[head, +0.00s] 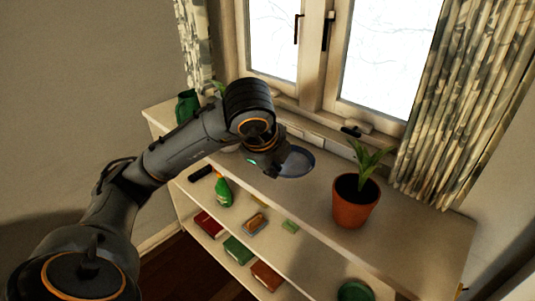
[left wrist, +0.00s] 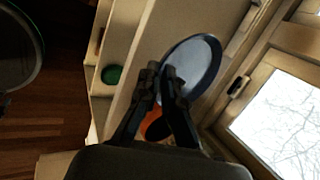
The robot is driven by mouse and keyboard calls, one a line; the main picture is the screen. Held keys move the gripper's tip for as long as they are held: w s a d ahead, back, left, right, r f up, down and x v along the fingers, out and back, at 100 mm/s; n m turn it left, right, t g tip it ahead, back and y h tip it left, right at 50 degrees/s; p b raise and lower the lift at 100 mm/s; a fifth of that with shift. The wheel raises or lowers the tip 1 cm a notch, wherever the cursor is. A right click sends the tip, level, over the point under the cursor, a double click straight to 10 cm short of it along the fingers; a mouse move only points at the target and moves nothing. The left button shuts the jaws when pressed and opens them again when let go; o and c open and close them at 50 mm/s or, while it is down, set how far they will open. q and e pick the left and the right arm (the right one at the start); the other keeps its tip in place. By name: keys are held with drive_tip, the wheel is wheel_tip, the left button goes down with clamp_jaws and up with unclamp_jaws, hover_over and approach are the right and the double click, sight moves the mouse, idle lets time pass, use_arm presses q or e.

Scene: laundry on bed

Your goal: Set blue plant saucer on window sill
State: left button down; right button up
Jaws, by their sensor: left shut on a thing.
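The blue plant saucer (head: 299,161) is a shallow round dish held above the pale window sill (head: 410,231). My left gripper (head: 276,167) is shut on the saucer's near edge and partly hides it in the head view. In the left wrist view the saucer (left wrist: 203,62) is tilted in the picture, with its edge at the fingertips of the left gripper (left wrist: 163,82). The head view does not show clearly how large the gap is between saucer and sill. My right gripper is not in view.
A terracotta pot (head: 354,211) with a green plant stands on the sill to the right of the saucer. A green watering can (head: 187,104) stands at the left end. Shelves below hold a green spray bottle (head: 223,191) and several books. The closed window and curtains are behind.

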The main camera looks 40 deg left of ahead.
use_arm(q)
drive_tip(key=shift+w+a+f+b, duration=0.6)
drive_tip(key=shift+w+a+f, duration=0.4)
drive_tip(key=shift+w, duration=0.15)
drive_tip(key=w+a, duration=0.1)
drive_tip(key=w+a+f+p, duration=0.1)
drive_tip(key=w+a, duration=0.1)
drive_tip(key=shift+w, duration=0.1)
hover_over(271, 182)
drive_tip(key=s, duration=0.1)
drive_tip(key=f, duration=0.2)
drive_tip(key=d+f, duration=0.1)
drive_tip(key=f, duration=0.1)
drive_tip(key=shift+f, duration=0.25)
drive_tip(key=shift+w+a+f, duration=0.3)
drive_tip(key=shift+f, duration=0.2)
drive_tip(key=f, duration=0.1)
drive_tip(key=f+p, duration=0.1)
drive_tip(key=f, duration=0.1)
drive_tip(key=shift+w+a+f, duration=0.25)
drive_tip(key=shift+w+f, duration=0.05)
drive_tip(key=shift+f, duration=0.1)
drive_tip(key=c, duration=1.8)
unclamp_jaws()
drive_tip(key=shift+f, duration=0.1)
drive_tip(key=v, duration=1.2)
